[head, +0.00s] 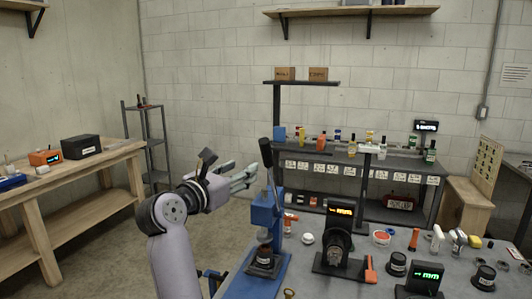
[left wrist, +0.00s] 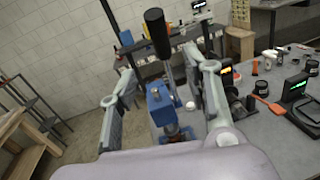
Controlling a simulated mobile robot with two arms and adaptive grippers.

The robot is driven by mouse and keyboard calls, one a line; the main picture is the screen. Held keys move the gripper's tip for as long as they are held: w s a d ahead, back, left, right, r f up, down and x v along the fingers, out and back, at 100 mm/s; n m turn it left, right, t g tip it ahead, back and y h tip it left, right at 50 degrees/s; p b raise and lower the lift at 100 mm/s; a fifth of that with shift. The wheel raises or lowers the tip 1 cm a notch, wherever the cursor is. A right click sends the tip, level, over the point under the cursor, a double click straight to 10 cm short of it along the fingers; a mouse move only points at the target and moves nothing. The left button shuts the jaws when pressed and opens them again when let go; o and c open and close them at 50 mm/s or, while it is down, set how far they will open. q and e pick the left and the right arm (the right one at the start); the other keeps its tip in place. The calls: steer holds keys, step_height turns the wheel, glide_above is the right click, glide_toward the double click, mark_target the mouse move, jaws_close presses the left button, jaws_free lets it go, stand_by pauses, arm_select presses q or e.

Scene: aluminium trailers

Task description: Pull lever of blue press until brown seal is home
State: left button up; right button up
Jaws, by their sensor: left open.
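The blue press (head: 265,214) stands on the grey bench, with a blue base plate under it. Its lever (head: 266,153) has a black grip on a metal rod and points upward. A dark cylinder with a pale label (head: 264,257) sits under the ram; I cannot make out the brown seal clearly there. My left gripper (head: 246,178) is open, just left of the lever rod. In the left wrist view the lever grip (left wrist: 157,34) and the press head (left wrist: 161,104) appear between the spread fingers (left wrist: 163,88), with no contact visible. My right gripper is not in view.
Right of the press, the bench holds a dark device with an orange display (head: 338,235), another with a green display (head: 425,279), an orange-handled tool (head: 370,270) and black pots (head: 397,264). A shelf of bottles stands behind.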

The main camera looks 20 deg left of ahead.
mark_target(264, 157)
arm_select(q)
steer(key=p+x, duration=0.3)
steer(key=x, duration=1)
steer(key=shift+w+d+p, duration=0.1)
steer(key=shift+w+p, duration=0.2)
steer(key=shift+c, duration=0.4)
jaws_close()
